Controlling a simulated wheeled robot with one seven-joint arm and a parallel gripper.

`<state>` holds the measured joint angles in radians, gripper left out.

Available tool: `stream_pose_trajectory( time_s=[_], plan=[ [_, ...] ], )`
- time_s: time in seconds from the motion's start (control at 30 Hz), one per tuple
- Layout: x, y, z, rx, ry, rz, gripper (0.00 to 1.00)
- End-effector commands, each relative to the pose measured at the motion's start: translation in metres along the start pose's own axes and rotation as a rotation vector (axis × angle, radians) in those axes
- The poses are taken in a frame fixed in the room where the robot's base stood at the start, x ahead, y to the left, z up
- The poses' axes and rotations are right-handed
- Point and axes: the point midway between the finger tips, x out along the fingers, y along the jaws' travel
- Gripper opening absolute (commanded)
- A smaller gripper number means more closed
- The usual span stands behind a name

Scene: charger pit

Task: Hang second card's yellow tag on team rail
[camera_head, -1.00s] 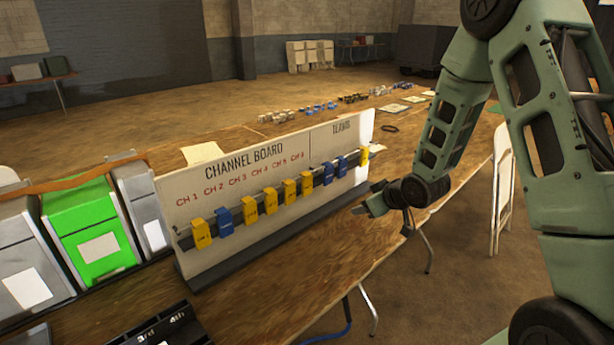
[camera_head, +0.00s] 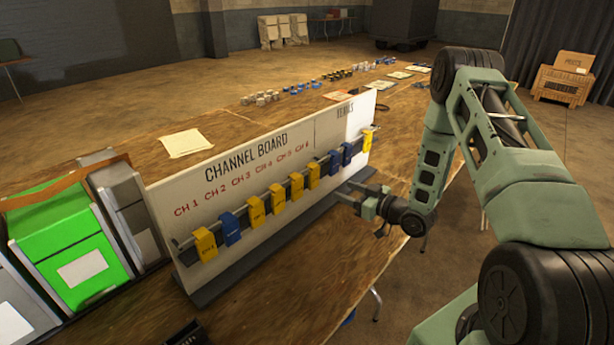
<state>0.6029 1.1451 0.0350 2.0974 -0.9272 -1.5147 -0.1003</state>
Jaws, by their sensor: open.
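The white channel board (camera_head: 225,180) stands on the wooden table, headed CHANNEL BOARD on the left and apparently TEAMS on the right. Yellow and blue tags hang along its rail (camera_head: 240,218). The leftmost is yellow (camera_head: 205,244), followed by a blue one (camera_head: 230,228) and several yellow ones (camera_head: 278,198). Under the right heading hang two blue tags (camera_head: 346,154) and a yellow tag (camera_head: 367,139) at the far right end. My gripper (camera_head: 342,193) is open and looks empty, in front of the board's right part, below the tags and apart from them. Which paper is the second card is unclear.
A green box (camera_head: 70,235) and grey boxes (camera_head: 125,205) stand left of the board. Papers (camera_head: 185,143) and rows of small items (camera_head: 300,87) lie behind it. A dark tray (camera_head: 185,335) is cut off at the bottom. The table front (camera_head: 280,300) is clear.

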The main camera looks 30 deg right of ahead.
Motion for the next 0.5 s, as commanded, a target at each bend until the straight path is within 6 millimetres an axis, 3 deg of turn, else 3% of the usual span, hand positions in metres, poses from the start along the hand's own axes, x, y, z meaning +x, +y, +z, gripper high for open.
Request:
stream_pose_trajectory(
  time_s=[0.5],
  plan=[
    [0.100,-0.002,0.003,-0.002,0.001,-0.003,0.53]
  ],
)
